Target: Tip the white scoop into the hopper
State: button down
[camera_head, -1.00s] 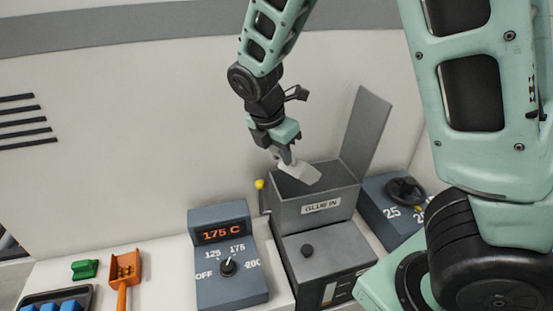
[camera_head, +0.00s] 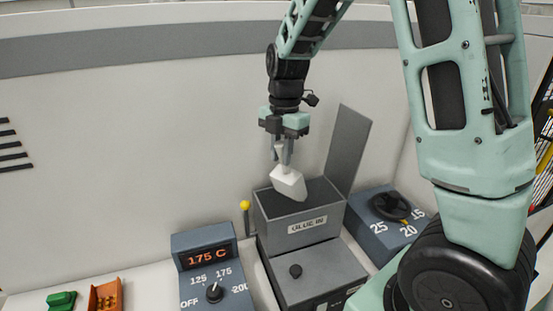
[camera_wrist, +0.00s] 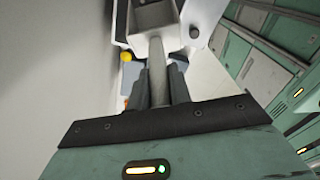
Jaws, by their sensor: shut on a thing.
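The white scoop (camera_head: 288,183) hangs over the open mouth of the grey hopper (camera_head: 305,228), which is labelled "GLUE IN". Its bowl is tilted, and its lower end is at or just above the hopper's opening; I cannot tell whether it touches. My gripper (camera_head: 283,150) is above the hopper and shut on the scoop's handle. In the wrist view, my gripper (camera_wrist: 160,85) holds the grey handle, with the scoop's bowl (camera_wrist: 153,14) beyond it at the top edge. What the scoop holds cannot be made out. The hopper's lid (camera_head: 348,147) stands open at the back right.
A control box (camera_head: 212,272) reading 175 C stands left of the hopper, and a dial box (camera_head: 388,215) stands right. A yellow-knobbed lever (camera_head: 245,206) is at the hopper's left side. An orange scoop (camera_head: 106,296) and a green block (camera_head: 61,300) lie at lower left.

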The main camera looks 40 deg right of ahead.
jog(key=w+d+g+y, duration=0.1)
jog(key=d+y, duration=0.2)
jog(key=d, duration=0.2)
jog(key=shift+w+d+r+y, duration=0.25)
jog(key=shift+d+r+y, duration=0.1)
jog(key=shift+d+y, duration=0.05)
dwell(0.7)
jog(key=shift+b, duration=1.2)
